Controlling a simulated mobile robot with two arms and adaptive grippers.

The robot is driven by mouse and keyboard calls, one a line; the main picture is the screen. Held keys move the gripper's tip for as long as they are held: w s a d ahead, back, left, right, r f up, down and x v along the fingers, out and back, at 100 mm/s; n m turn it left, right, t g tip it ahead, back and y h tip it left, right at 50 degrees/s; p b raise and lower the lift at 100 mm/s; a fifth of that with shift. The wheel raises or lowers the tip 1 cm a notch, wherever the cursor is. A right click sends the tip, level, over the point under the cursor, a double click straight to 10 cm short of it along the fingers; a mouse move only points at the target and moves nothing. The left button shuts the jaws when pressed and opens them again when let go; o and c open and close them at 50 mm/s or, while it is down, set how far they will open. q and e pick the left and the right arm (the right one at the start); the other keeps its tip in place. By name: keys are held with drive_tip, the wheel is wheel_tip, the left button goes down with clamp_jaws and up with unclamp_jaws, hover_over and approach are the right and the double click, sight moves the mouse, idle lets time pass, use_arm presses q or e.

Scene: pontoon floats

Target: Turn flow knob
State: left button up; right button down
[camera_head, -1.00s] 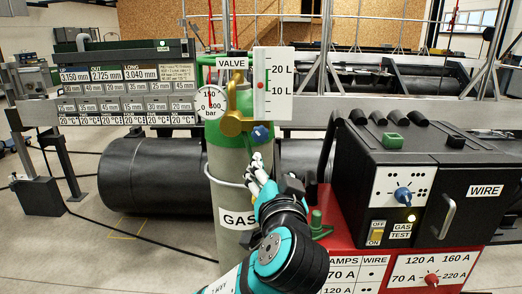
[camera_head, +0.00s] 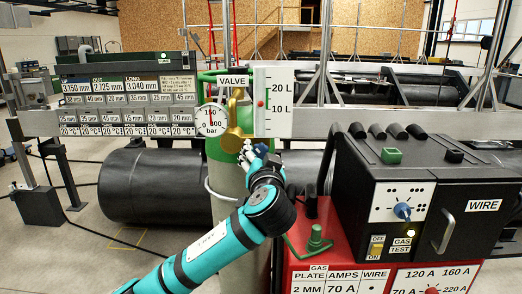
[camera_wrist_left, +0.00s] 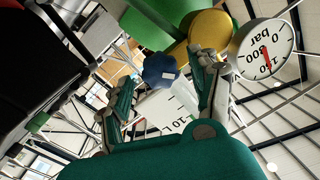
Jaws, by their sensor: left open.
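The blue flow knob (camera_head: 261,148) is on the brass regulator (camera_head: 235,125) of the green gas cylinder (camera_head: 224,170). My left gripper (camera_head: 252,155) is right at the knob and partly covers it in the head view. In the left wrist view the knob (camera_wrist_left: 160,70) shows between the two spread fingers of my left gripper (camera_wrist_left: 165,82). The fingers are open; whether either touches the knob I cannot tell. The white flow scale (camera_head: 278,103) has a red mark between 10 L and 20 L. My right gripper is not in view.
A round pressure gauge (camera_head: 211,120) sits left of the regulator. A black welding machine (camera_head: 400,180) on a red base (camera_head: 312,255) stands close on the right. A black pipe (camera_head: 150,186) lies behind on the left.

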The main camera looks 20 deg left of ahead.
use_arm(q)
drive_tip(key=shift+x, duration=0.85)
drive_tip(key=shift+c, duration=0.2)
